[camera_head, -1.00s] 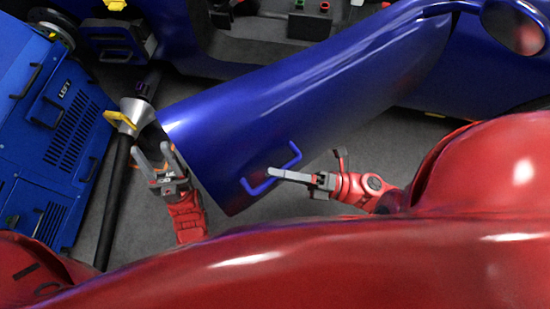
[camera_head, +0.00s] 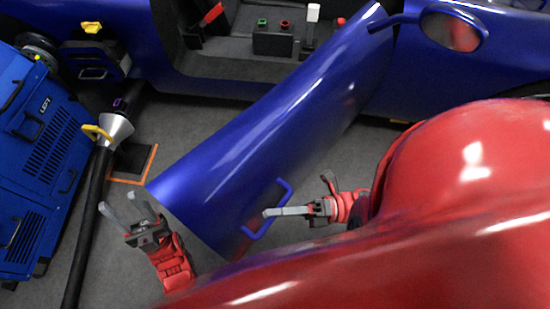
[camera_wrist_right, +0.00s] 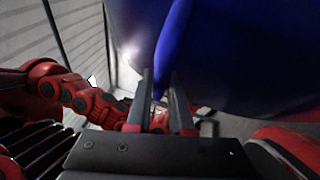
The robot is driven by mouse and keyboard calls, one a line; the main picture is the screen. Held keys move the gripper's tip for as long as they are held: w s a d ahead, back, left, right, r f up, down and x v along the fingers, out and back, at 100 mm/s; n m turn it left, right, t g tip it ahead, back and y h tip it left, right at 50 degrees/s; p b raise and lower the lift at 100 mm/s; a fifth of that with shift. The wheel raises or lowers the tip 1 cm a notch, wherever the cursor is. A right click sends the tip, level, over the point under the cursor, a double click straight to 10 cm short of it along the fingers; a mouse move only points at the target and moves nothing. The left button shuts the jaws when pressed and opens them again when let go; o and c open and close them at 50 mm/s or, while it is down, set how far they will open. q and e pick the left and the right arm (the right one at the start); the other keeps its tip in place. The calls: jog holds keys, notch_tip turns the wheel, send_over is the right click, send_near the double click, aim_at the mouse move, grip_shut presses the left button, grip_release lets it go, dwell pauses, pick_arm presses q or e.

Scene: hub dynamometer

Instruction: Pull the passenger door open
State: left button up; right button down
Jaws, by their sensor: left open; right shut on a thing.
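The blue passenger door (camera_head: 265,135) stands swung out from the blue car body (camera_head: 150,50), with a wide gap between its free end and the opening. A blue loop handle (camera_head: 284,190) is on the door near its free lower end. My right gripper (camera_head: 268,212) is shut on the handle. In the right wrist view, the blue handle (camera_wrist_right: 172,45) runs between the fingers of my right gripper (camera_wrist_right: 160,82). My left gripper (camera_head: 128,205) is open and empty, left of the door's free end and apart from it.
A blue cabinet marked LEFT (camera_head: 40,150) stands at the left. A black pole with a silver cone (camera_head: 114,130) stands beside it. A mirror (camera_head: 452,32) sticks out at the upper right. Grey floor (camera_head: 190,130) lies clear between door and car.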

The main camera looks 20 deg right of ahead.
jog(key=shift+w+r, duration=0.1)
jog(key=c, duration=0.8)
grip_release()
jog(key=b+v, duration=0.3)
jog(key=v, duration=1.4)
jog(key=shift+d, duration=0.25)
